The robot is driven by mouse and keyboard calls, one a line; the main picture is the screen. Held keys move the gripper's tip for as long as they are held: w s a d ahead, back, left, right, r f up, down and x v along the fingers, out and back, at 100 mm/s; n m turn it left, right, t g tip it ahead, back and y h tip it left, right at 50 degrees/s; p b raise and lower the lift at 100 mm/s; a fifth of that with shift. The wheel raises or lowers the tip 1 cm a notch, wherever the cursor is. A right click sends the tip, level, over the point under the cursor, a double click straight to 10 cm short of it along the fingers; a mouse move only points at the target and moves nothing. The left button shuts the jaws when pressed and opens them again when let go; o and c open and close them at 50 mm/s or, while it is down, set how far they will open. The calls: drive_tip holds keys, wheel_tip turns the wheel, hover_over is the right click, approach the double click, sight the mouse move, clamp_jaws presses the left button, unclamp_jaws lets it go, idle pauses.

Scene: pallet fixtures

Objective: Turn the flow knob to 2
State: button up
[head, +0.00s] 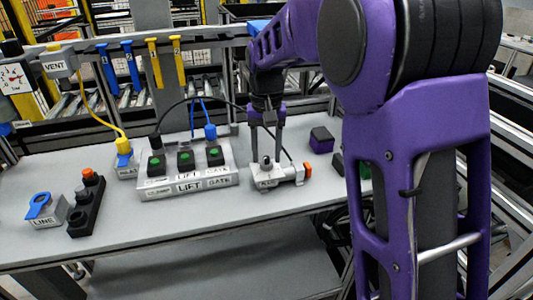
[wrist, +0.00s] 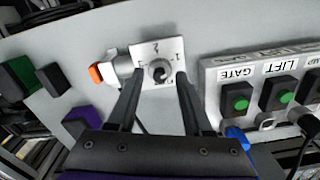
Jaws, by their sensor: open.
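The flow knob (wrist: 159,71) is a round grey knob on a white plate (wrist: 147,49) with printed marks around it. I cannot read its setting clearly. In the head view the flow unit (head: 272,177) sits on the bench, a pale block with an orange-ended fitting on its right. My gripper (wrist: 156,80) points at the plate with its two dark fingers apart, one on either side of the knob, and nothing shows held between them. In the head view my gripper (head: 266,150) is above the unit. I cannot tell whether either finger touches the knob.
Left of the unit stands a LIFT and GATE box (head: 187,172) with green buttons. A purple block (head: 321,139) is behind to the right. A black button strip (head: 87,203) and a LINE unit with a blue lever (head: 43,209) are at the left. The front bench is clear.

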drive_tip(key=shift+c, duration=0.2)
clamp_jaws()
drive_tip(key=shift+r+n+p, duration=0.1)
drive_tip(key=shift+n+p, duration=0.2)
drive_tip(key=shift+n, duration=0.1)
drive_tip(key=shift+n+p, duration=0.65)
drive_tip(key=shift+n, duration=0.35)
drive_tip(key=n+p, duration=0.2)
drive_tip(key=n, duration=0.2)
drive_tip(key=shift+n, duration=0.3)
drive_tip(key=n+p, duration=0.3)
drive_tip(key=n, duration=0.3)
drive_tip(key=shift+n, duration=0.3)
drive_tip(key=shift+o, duration=0.2)
unclamp_jaws()
